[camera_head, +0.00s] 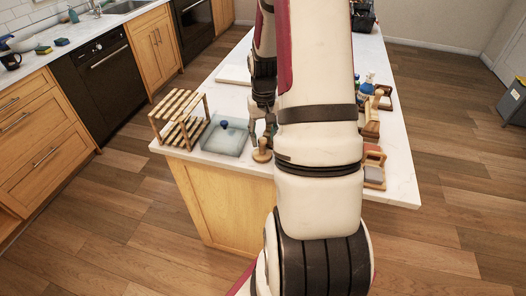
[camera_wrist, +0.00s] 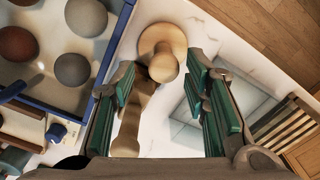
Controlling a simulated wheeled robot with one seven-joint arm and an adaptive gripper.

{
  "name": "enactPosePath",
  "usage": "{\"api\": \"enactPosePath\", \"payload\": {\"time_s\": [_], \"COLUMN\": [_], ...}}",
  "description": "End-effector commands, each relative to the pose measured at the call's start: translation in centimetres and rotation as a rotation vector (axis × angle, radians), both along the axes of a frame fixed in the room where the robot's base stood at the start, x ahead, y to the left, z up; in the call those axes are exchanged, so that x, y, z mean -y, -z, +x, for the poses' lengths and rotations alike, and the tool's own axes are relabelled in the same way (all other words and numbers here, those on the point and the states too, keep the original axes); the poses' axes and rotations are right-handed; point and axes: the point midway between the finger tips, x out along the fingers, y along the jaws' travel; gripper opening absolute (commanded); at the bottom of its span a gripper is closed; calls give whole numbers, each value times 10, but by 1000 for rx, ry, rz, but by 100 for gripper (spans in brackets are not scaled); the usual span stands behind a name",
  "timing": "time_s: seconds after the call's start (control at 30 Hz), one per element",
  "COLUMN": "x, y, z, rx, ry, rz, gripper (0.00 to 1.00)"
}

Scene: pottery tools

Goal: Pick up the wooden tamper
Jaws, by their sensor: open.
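The wooden tamper (camera_head: 262,156) stands near the front edge of the white counter, just left of my arm in the head view. In the wrist view the tamper (camera_wrist: 156,38) shows a round pale disc and a rounded knob, seen from above. My gripper (camera_wrist: 160,84) is open, with green-padded fingers on either side. The knob lies between and slightly beyond the fingertips, and I see no contact. A second, longer turned wooden piece (camera_wrist: 128,128) lies below the tamper in the wrist view, near the left finger.
A blue-edged tray (camera_wrist: 118,38) with several clay balls lies left in the wrist view. A clear box (camera_head: 225,143) with a blue knob and a wooden rack (camera_head: 182,118) stand left of the tamper in the head view. Small wooden holders (camera_head: 374,172) stand at the right.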

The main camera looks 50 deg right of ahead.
Motion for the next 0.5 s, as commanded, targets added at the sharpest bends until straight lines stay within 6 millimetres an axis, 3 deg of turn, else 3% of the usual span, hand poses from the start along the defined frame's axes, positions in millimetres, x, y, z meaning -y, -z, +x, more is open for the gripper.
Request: {"api": "enactPosePath", "payload": {"time_s": [0.3,0.5], "x": [-6,-5], "y": [40,48], "z": [-2,-1], "rx": [-3,-1], "ry": [0,0], "rz": [3,1], "gripper": [42,42]}}
